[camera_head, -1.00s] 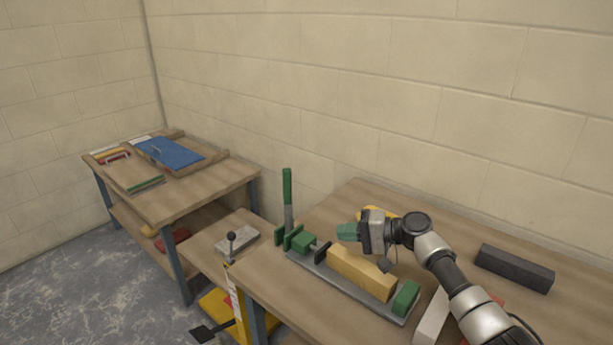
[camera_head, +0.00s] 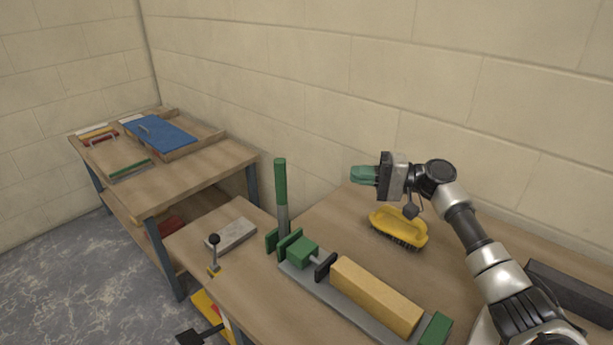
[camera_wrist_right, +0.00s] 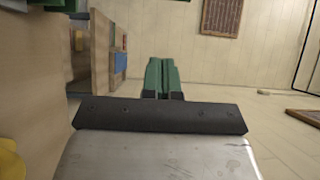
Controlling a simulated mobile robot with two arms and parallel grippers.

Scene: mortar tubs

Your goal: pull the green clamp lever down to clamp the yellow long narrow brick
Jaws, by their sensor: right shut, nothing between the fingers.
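The green clamp lever (camera_head: 281,190) stands upright at the left end of the clamp. The yellow long narrow brick (camera_head: 375,294) lies on the clamp's grey base (camera_head: 318,286), between the black pressing pad (camera_head: 325,266) and the green end stop (camera_head: 436,329). Whether the pad touches the brick I cannot tell. My right gripper (camera_head: 358,174) is shut and empty. It is raised to the right of the lever, apart from it, with its green fingers pointing left. The shut fingers also show in the right wrist view (camera_wrist_right: 162,76). My left gripper is not in view.
A yellow brush (camera_head: 399,227) lies on the bench behind the brick. A dark block (camera_head: 570,288) lies at the right. A grey block (camera_head: 232,235) and a black-knobbed lever (camera_head: 214,240) are on the lower bench at the left. A blue board (camera_head: 160,136) lies on the far table.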

